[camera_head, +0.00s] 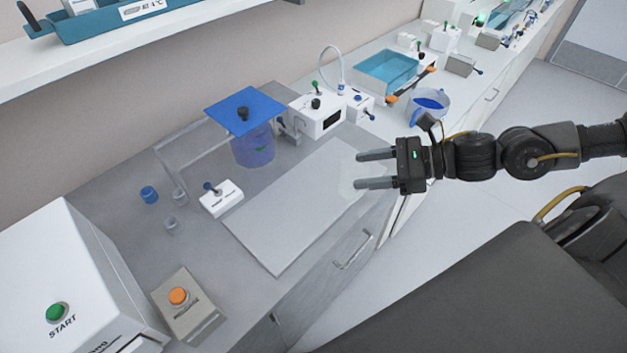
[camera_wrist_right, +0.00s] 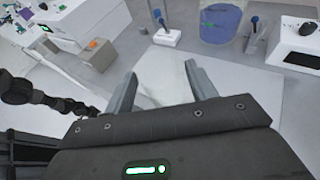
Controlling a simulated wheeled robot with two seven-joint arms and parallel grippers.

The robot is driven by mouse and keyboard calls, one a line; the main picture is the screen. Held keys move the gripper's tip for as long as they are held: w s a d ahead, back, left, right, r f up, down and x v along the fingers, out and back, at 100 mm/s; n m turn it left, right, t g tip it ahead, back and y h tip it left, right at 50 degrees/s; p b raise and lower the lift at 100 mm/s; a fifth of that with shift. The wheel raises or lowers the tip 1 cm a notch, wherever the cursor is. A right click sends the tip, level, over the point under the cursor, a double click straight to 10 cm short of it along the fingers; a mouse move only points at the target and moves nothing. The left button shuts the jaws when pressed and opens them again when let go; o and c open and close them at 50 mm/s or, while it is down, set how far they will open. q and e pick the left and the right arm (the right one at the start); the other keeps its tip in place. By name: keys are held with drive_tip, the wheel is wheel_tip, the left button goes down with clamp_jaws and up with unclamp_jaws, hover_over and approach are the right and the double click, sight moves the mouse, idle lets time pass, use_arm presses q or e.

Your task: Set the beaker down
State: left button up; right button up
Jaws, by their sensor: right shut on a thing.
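My right gripper (camera_head: 360,170) reaches in from the right, over the right end of the pale mat (camera_head: 290,205). Its fingers stand apart and are shut on a clear beaker (camera_wrist_right: 160,80), which shows faintly between them in the right wrist view. The beaker is so see-through that its outline and base are hard to make out. I cannot tell whether it touches the mat. A dark arm of mine shows at the left of the right wrist view; its gripper (camera_wrist_right: 82,107) is too small to read.
A blue-liquid vessel (camera_head: 253,150) under a blue plate (camera_head: 243,108) stands behind the mat. A white switch box (camera_head: 221,198) sits by its left edge. A blue jug (camera_head: 428,104) and teal bath (camera_head: 387,70) stand farther back. Most of the mat is bare.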

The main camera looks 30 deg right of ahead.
drive_tip(key=w+a+f+p, duration=0.1)
drive_tip(key=w+f+p, duration=0.2)
drive_tip(key=w+f, duration=0.1)
drive_tip(key=w+a+f+p, duration=0.1)
drive_tip(key=w+f+p, duration=0.1)
drive_tip(key=w+f, duration=0.2)
drive_tip(key=w+a+f+p, duration=0.2)
drive_tip(key=w+f+p, duration=0.1)
drive_tip(key=w+f, duration=0.1)
drive_tip(key=shift+w+a+p, duration=0.1)
drive_tip(key=shift+w+p, duration=0.1)
drive_tip(key=shift+p, duration=0.15)
drive_tip(key=shift+f, duration=0.25)
drive_tip(key=shift+f+b, duration=0.2)
drive_tip(key=shift+b, duration=0.1)
drive_tip(key=o, duration=1)
